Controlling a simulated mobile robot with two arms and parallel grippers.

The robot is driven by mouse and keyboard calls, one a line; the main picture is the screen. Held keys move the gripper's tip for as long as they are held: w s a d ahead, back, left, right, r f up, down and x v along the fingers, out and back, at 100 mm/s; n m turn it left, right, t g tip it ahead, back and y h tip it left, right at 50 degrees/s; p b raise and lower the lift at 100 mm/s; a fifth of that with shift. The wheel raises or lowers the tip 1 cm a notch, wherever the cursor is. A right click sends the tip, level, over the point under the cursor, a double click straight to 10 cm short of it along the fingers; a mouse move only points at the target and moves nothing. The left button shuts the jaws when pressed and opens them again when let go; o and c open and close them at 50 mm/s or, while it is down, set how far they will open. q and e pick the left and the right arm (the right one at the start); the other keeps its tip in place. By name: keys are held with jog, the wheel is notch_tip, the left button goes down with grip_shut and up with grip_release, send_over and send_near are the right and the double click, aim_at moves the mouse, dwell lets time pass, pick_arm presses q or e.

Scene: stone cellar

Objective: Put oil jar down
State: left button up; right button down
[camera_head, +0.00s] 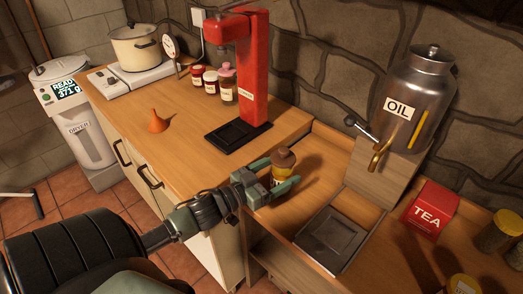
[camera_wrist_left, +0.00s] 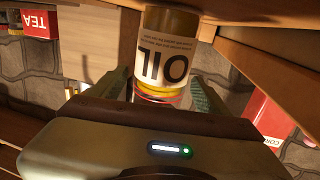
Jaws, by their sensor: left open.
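The oil jar (camera_head: 284,160), a small amber jar with a brown lid, is upright at the left end of the lower wooden counter, close to the step up to the higher worktop. My left gripper (camera_head: 274,181) is open, with its green fingers on either side of the jar. In the left wrist view the jar's upside-down OIL label (camera_wrist_left: 165,55) shows between the fingertips (camera_wrist_left: 168,88). The gripper hides the jar's base in the head view, so its contact with the counter cannot be told. My right gripper is not in view.
A dark metal tray (camera_head: 331,240) lies right of the jar. Behind it stands a steel OIL drum (camera_head: 416,98) with a brass tap on a wooden block. A red TEA box (camera_head: 430,210) is farther right. A red press (camera_head: 253,70) and orange funnel (camera_head: 157,123) stand on the higher worktop.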

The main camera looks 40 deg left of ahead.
aim_at(273, 175)
pick_arm(q)
jog(key=v, duration=0.8)
jog(key=shift+s, duration=0.1)
dwell(0.3)
